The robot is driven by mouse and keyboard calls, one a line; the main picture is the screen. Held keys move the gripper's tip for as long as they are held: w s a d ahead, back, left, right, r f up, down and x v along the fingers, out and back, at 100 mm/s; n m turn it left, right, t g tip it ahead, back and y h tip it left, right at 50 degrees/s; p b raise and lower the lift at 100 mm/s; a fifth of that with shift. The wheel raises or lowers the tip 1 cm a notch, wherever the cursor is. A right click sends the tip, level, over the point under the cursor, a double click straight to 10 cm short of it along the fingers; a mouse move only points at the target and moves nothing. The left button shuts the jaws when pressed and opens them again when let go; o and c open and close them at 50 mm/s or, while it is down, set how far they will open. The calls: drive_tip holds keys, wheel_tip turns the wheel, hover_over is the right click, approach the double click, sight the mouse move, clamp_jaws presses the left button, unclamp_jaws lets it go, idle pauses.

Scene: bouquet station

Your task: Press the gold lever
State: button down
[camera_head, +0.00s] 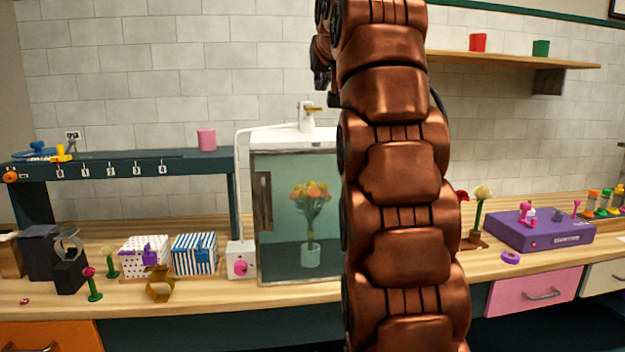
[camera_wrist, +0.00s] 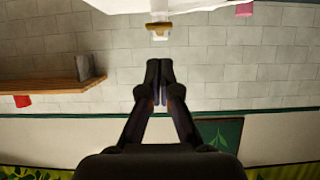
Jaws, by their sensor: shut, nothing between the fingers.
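The gold lever (camera_head: 312,109) sticks out from a white post (camera_head: 305,118) on top of the white-topped glass cabinet (camera_head: 298,205). The lever also shows in the wrist view (camera_wrist: 158,26), upside down near the top edge, with the white cabinet top (camera_wrist: 125,4) beside it. My gripper (camera_wrist: 160,98) is shut and empty. In the wrist view its fingertips point toward the lever, with a visible gap between them. In the head view my arm's copper links cover the cabinet's right edge, and the end of my arm shows only partly at the top, left of the links.
Inside the cabinet stands a vase of flowers (camera_head: 311,220). A dark shelf (camera_head: 120,167) with a pink cup (camera_head: 206,139) is at the left. Gift boxes (camera_head: 194,254) crowd the counter's left. A purple box (camera_head: 538,231) sits right. A wooden wall shelf (camera_head: 510,60) holds cups.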

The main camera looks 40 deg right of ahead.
idle(0.3)
drive_tip(key=s+a+f+n+g+y, duration=0.1)
drive_tip(key=s+a+f+g+y, duration=0.15)
drive_tip(key=a+f, duration=0.5)
drive_tip(key=s+a+f+g+y, duration=0.1)
drive_tip(key=s+a+f+g, duration=0.2)
drive_tip(key=f, duration=0.8)
drive_tip(key=s+a+f+n+g+y, duration=0.1)
drive_tip(key=s+a+f, duration=0.1)
drive_tip(key=a+f, duration=0.6)
drive_tip(key=s+a+f+n+g, duration=0.1)
drive_tip(key=s+a+f+g, duration=0.2)
drive_tip(key=s+f, duration=1)
drive_tip(key=s+a+f+n+g+y, duration=0.1)
drive_tip(key=s+a+f, duration=0.5)
drive_tip(key=s+f, duration=0.7)
drive_tip(key=s+n+g, duration=0.1)
drive_tip(key=s+g, duration=0.1)
drive_tip(key=shift+a+g, duration=0.25)
drive_tip(key=shift+g, duration=0.1)
drive_tip(key=shift+a, duration=0.1)
